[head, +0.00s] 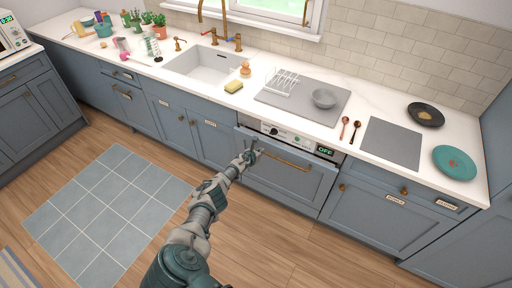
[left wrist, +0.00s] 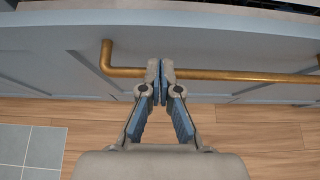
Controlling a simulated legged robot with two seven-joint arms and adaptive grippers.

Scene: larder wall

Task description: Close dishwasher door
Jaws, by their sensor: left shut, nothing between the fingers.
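The dishwasher door (head: 285,180) is a blue-grey panel under the counter, and it also shows in the left wrist view (left wrist: 230,45). It stands nearly upright, below a silver control strip (head: 290,137) with a lit OFF display. I cannot tell exactly how wide any gap at its top is. A brass bar handle (head: 290,163) runs across the door; it also shows in the left wrist view (left wrist: 240,76). My left gripper (head: 253,149) is shut and empty, in front of the door near the handle's left end. In the wrist view its fingertips (left wrist: 160,68) overlap the bar; contact is unclear. My right gripper is out of view.
Blue cabinets (head: 380,210) flank the dishwasher. A tiled blue rug (head: 100,210) lies at left. The wooden floor in front is clear.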

